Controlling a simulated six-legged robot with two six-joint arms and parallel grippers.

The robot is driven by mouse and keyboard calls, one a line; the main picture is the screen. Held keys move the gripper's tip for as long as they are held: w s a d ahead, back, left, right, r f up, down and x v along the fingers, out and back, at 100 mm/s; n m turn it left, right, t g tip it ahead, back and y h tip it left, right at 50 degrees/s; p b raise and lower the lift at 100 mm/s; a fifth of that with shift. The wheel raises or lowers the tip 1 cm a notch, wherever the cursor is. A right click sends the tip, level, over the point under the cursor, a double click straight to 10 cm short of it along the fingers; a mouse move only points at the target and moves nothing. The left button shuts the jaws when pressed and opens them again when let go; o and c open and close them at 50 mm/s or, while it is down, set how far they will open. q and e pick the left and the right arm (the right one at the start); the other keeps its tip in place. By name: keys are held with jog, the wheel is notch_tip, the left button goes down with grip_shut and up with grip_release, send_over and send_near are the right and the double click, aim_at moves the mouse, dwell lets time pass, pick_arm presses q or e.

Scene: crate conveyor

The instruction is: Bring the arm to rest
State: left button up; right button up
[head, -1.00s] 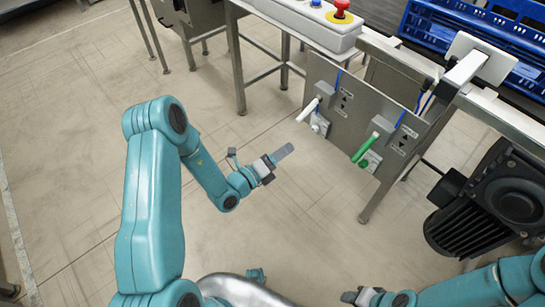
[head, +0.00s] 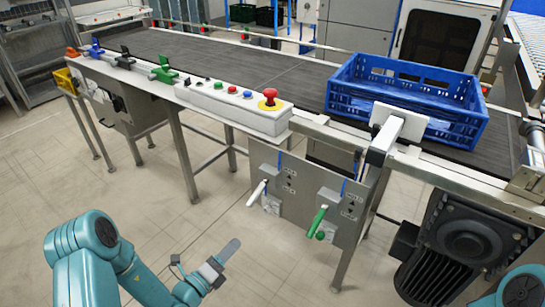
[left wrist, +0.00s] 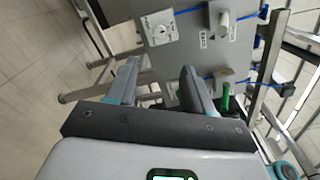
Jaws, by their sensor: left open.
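My left gripper (head: 221,261) is low in the head view, in front of the conveyor's side panel and apart from it. In the left wrist view its two fingers (left wrist: 158,84) stand apart with nothing between them. My left arm (head: 98,262) comes in from the lower left, bent at the elbow. Of my right arm only a teal part (head: 524,289) shows at the lower right corner. My right gripper is out of view.
The steel panel (head: 290,215) carries a white handle (head: 257,193) and a green handle (head: 318,219). A blue crate (head: 400,98) sits on the conveyor belt (head: 230,65). A control box (head: 235,105) has a red button (head: 270,97). A black motor (head: 465,243) stands at right. Floor is clear at left.

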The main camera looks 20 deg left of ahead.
pick_arm(q)
jog(key=s+d+f+m+g+h, duration=0.2)
jog(key=s+d+m+g+h, duration=0.2)
jog(key=s+d+m+g, duration=0.3)
jog(key=s+d+f+m+g+h, duration=0.2)
jog(key=s+d+m+g+h, duration=0.3)
jog(key=d, duration=0.4)
jog(key=s+a+f+m+g+y, duration=0.1)
jog(key=s+f+m+g+y, duration=0.2)
jog(key=s+m+g, duration=0.35)
jog(key=s+f+m+g+y, duration=0.3)
jog(key=s+m+y, duration=0.1)
jog(key=s+m, duration=0.5)
jog(key=w+a+f+m+t+y, duration=0.2)
jog(key=w+a+f+m+y, duration=0.15)
jog(key=m, duration=0.75)
jog(key=w+r+m+t+p, duration=0.3)
jog(key=r+m+p, duration=0.1)
jog(key=r+p, duration=1.1)
jog(key=shift+d+r+y, duration=0.15)
jog(key=shift+d+y, duration=0.2)
jog(key=shift+d, duration=0.05)
